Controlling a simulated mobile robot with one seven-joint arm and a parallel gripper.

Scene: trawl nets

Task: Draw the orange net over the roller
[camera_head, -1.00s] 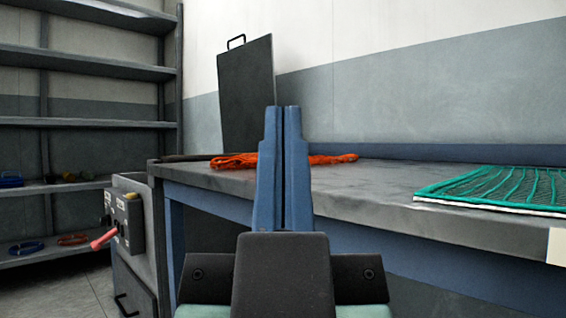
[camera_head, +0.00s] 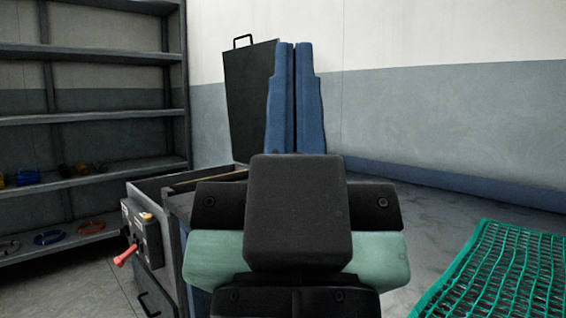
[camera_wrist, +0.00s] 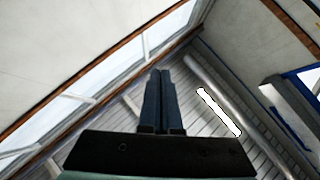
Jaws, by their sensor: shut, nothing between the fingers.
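My gripper (camera_head: 294,45) is shut and empty, its blue fingers pointing up in front of the black panel and the wall. In the wrist view my gripper (camera_wrist: 160,72) points up towards the ceiling, and no net shows there. The orange net is not visible now; my gripper and wrist block much of the table. I cannot clearly make out the roller. A thin brownish bar (camera_head: 208,179) shows at the table's far left end, partly hidden by my wrist.
A black panel with a handle (camera_head: 250,105) stands at the back. A control box (camera_head: 143,228) with a red lever (camera_head: 125,256) is at the left, before a metal shelf (camera_head: 95,115).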

